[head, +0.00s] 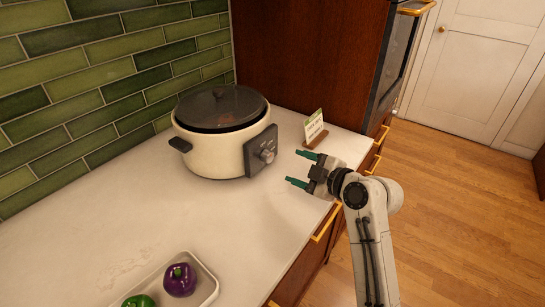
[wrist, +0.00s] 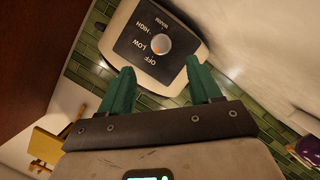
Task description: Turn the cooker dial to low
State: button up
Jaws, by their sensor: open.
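The cream cooker (head: 212,135) with a dark glass lid stands on the counter against the tiles. Its dark control panel (head: 252,154) carries a round silver dial (head: 267,155) facing my gripper. In the wrist view the dial (wrist: 161,44) appears upside down, ringed by OFF, LOW, HIGH and WARM. A small orange mark shows on the dial's lower-left side, seemingly toward OFF; its exact setting is hard to tell. My gripper (head: 296,168) is open and empty, its green fingers pointing at the dial from a short distance, apart from it.
A small sign (head: 314,127) on a wooden base stands behind my gripper, by the tall brown cabinet (head: 310,55). A white tray (head: 211,292) with a purple pepper (head: 179,280) and a green pepper (head: 139,301) sits at the front. The counter (head: 110,215) between is clear.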

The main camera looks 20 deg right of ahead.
aim_at(271, 158)
jog(key=p+x, duration=0.1)
jog(key=x, duration=0.8)
jog(key=shift+w+a, duration=0.2)
jog(key=shift+w, duration=0.15)
jog(key=shift+f, duration=0.1)
jog(key=c, duration=1)
